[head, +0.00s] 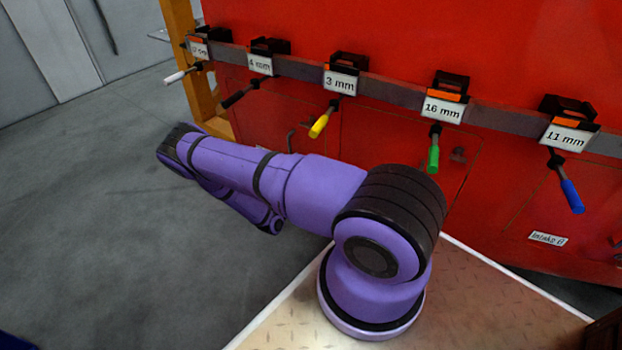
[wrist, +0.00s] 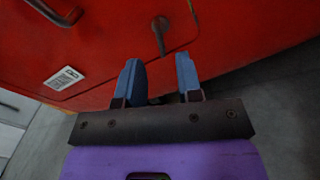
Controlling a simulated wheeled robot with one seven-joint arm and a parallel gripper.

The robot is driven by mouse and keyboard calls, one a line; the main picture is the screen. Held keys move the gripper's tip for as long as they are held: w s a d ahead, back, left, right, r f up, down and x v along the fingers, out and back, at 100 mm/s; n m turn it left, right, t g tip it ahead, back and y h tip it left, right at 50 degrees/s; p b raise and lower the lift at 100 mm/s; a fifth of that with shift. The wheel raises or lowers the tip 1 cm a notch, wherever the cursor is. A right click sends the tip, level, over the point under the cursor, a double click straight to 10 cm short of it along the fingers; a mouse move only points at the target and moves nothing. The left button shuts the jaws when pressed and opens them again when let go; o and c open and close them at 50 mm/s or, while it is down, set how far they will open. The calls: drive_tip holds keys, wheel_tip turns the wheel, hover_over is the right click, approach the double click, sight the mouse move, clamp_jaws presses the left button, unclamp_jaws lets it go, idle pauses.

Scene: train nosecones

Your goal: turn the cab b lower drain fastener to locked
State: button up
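In the wrist view, a dark fastener handle (wrist: 159,36) is on the lower red panel, with its round end up and its shank pointing down. My gripper (wrist: 158,62) has two blue fingers standing apart with nothing between them. The handle is just beyond the fingertips, roughly in line with the gap; I cannot tell if they touch. A white label (wrist: 65,79) is left of the handle, too small to read, so I cannot confirm which fastener this is. In the head view my gripper is hidden behind my arm.
A grey rail (head: 393,92) on the red body (head: 420,40) carries several labelled tools, including yellow (head: 321,123), green (head: 433,150) and blue (head: 571,195) handles. Another dark handle (wrist: 55,12) is at the wrist view's upper left. Grey floor (head: 90,230) at left is open.

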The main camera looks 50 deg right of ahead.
drive_tip(key=d, duration=0.5)
drive_tip(key=w+d, duration=0.1)
drive_tip(key=d, duration=0.1)
drive_tip(key=shift+w+d, duration=0.1)
drive_tip(key=shift+d, duration=0.1)
clamp_jaws()
